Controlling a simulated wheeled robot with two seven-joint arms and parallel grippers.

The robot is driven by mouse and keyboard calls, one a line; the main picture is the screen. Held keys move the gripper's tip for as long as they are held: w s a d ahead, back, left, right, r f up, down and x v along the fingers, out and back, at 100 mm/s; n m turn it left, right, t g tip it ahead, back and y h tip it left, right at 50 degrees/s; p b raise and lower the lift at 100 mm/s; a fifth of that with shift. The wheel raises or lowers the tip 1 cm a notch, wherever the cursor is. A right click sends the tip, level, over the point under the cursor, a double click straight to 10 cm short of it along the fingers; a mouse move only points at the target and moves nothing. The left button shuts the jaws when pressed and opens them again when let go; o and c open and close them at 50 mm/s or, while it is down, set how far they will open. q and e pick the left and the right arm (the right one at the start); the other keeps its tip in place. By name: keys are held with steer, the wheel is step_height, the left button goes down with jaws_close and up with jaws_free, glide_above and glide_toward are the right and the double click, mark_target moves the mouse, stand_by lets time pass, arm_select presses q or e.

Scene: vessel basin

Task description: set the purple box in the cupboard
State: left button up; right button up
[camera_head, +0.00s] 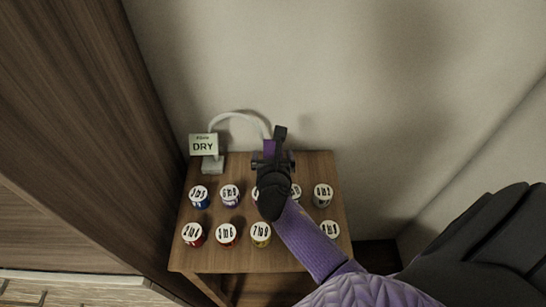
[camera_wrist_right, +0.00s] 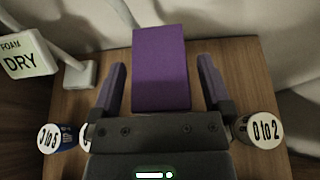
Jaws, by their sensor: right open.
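The purple box (camera_wrist_right: 160,62) stands near the back of the small wooden table. In the head view only a small part of the purple box (camera_head: 269,149) shows past my right gripper (camera_head: 274,162). My right gripper (camera_wrist_right: 162,82) is open, with one finger on each side of the box in the wrist view and a visible gap at both sides. Whether the fingers are level with the box is hard to tell. A tall dark wood unit (camera_head: 85,110) fills the left of the head view; I cannot tell if it is the cupboard. My left gripper is out of view.
Several labelled cans stand in two rows on the table (camera_head: 180,262), including one marked "0 to 2" (camera_wrist_right: 262,130) close to my right gripper. A "DRY" sign (camera_head: 203,145) and a white curved stand (camera_head: 213,164) are at the back left. The wall is close behind.

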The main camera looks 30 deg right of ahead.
steer(key=p+v, duration=0.3)
steer(key=v, duration=0.8)
steer(key=x, duration=1.1)
steer(key=shift+w+d, duration=0.2)
steer(key=shift+w, duration=0.1)
steer(key=shift+w+d, duration=0.1)
steer(key=shift+w, duration=0.1)
steer(key=shift+r, duration=0.15)
steer(key=c, duration=1)
jaws_close()
